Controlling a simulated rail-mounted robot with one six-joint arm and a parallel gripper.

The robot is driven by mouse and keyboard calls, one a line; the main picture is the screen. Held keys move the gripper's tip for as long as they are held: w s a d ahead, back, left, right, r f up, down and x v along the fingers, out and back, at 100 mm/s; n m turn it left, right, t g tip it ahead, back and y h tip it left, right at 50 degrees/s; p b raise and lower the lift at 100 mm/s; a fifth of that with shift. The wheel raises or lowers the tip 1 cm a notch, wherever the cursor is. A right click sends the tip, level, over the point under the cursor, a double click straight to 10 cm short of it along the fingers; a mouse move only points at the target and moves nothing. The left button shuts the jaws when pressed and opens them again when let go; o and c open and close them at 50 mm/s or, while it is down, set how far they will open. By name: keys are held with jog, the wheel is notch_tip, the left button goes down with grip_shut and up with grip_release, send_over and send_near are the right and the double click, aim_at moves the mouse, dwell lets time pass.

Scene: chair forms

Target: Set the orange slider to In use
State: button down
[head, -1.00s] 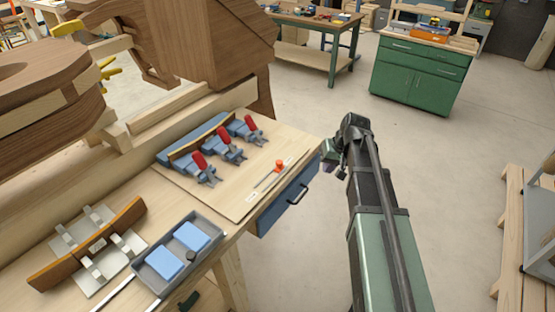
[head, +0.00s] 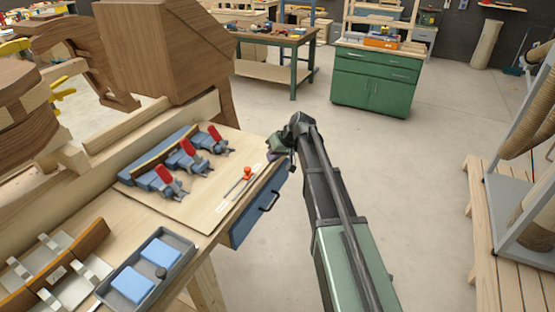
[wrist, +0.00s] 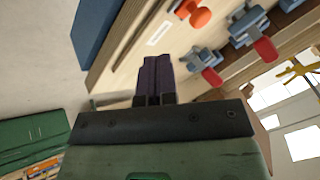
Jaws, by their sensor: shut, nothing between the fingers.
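The orange slider (head: 247,173) sits near the far end of a thin slot in the light wooden board on the bench. It also shows at the top of the wrist view (wrist: 197,14). A small white label lies at each end of the slot; their words are too small to read. My gripper (head: 271,157) is at the board's right edge, to the right of the slider and apart from it. In the wrist view its dark fingers (wrist: 155,64) are together and empty, over the board near one label (wrist: 158,33).
Several blue clamps with red handles (head: 188,150) stand on the board, left of the slider. A blue drawer (head: 262,208) with a dark handle is below the board's edge. A grey tray (head: 187,240) holds blue blocks.

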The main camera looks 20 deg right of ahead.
jog(key=b+x, duration=0.2)
jog(key=x, duration=0.2)
jog(key=shift+f+b, duration=0.35)
jog(key=shift+f, duration=0.05)
jog(key=a, duration=0.2)
jog(key=shift+s+a+r+p, duration=0.15)
jog(key=shift+a+r+p, duration=0.15)
jog(key=shift+a+p, duration=0.1)
jog(key=shift+a, duration=0.5)
jog(key=s+a, duration=0.7)
jog(key=shift+s+a, duration=0.15)
jog(key=shift+s, duration=0.2)
